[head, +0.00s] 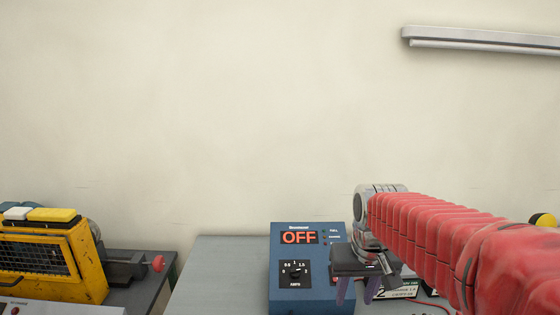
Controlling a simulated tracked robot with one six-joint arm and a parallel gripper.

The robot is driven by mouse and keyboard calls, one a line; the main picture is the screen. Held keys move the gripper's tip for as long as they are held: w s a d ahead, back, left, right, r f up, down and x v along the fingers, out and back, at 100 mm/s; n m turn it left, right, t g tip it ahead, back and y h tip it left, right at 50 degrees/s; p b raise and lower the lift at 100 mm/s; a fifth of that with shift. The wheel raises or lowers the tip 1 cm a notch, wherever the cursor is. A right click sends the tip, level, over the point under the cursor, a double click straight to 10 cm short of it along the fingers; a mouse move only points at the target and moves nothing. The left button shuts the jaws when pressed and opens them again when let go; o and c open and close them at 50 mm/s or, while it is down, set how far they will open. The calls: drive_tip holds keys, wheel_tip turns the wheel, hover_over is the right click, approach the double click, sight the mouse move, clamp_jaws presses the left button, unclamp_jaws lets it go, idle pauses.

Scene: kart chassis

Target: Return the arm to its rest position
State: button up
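My arm, in a red ribbed sleeve, reaches in from the lower right of the head view. My gripper (358,290) hangs from the grey wrist at its end, with purple fingers pointing down. The blue charger box (283,262) stands on a grey bench, shows OFF in red and has a dial below.
A labelled dark box with a red cable (408,290) sits right of the gripper, partly behind my arm. The grey bench top (215,270) is clear left of the charger. A yellow machine (75,265) stands at the far left. A lamp (480,42) is on the wall.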

drive_tip(key=s+t, duration=0.3)
drive_tip(key=s, duration=1.3)
drive_tip(key=shift+s+a+r, duration=0.15)
drive_tip(key=shift+s+r, duration=0.1)
drive_tip(key=shift+s, duration=0.15)
drive_tip(key=shift+c, duration=0.6)
idle(0.5)
